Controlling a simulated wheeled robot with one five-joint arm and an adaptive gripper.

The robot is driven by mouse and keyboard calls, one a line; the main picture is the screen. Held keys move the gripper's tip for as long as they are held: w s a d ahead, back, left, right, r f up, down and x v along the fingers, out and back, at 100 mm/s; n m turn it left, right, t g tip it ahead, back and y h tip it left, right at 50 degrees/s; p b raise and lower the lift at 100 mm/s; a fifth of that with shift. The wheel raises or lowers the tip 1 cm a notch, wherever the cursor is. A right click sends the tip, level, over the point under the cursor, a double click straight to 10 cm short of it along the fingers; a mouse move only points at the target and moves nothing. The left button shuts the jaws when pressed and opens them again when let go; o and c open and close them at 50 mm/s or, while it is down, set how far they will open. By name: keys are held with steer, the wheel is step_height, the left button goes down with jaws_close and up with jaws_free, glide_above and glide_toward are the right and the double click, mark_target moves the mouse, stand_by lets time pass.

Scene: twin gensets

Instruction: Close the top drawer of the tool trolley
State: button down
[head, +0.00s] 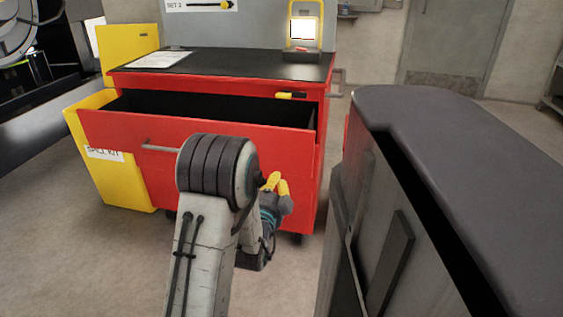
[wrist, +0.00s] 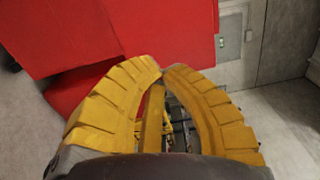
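The red tool trolley (head: 322,100) stands ahead with a black top. Its top drawer (head: 108,128) is pulled out, and its dark inside shows behind the front panel. A grey bar handle (head: 160,148) runs along the drawer front, partly hidden by my arm. My gripper (head: 277,181), with yellow fingers, is in front of the right part of the drawer front. In the wrist view the fingertips (wrist: 163,72) meet with nothing between them. Red panels (wrist: 110,30) fill the upper left there. I cannot tell whether the fingers touch the drawer.
A grey cabinet-like block (head: 450,140) with a dark top stands close on the right. A yellow spill kit bin (head: 115,190) stands at the trolley's left. A lit yellow lamp (head: 303,28) is on the trolley top. Floor is clear at the lower left.

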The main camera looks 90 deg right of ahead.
mark_target(286, 156)
steer(key=b+x, duration=0.1)
steer(key=x, duration=0.1)
steer(key=b+x, duration=0.2)
steer(key=x, duration=0.1)
steer(key=b+x, duration=0.2)
steer(key=x, duration=0.1)
steer(key=shift+w+f, duration=0.1)
steer(key=shift+f, duration=0.2)
steer(key=shift+r+b+x, duration=0.25)
steer(key=shift+b+x, duration=1.2)
steer(key=shift+b, duration=0.05)
steer(key=p+x, duration=0.4)
steer(key=x, duration=1.6)
steer(key=shift+d, duration=0.2)
steer(key=shift+d+r, duration=0.1)
steer(key=shift+r, duration=0.15)
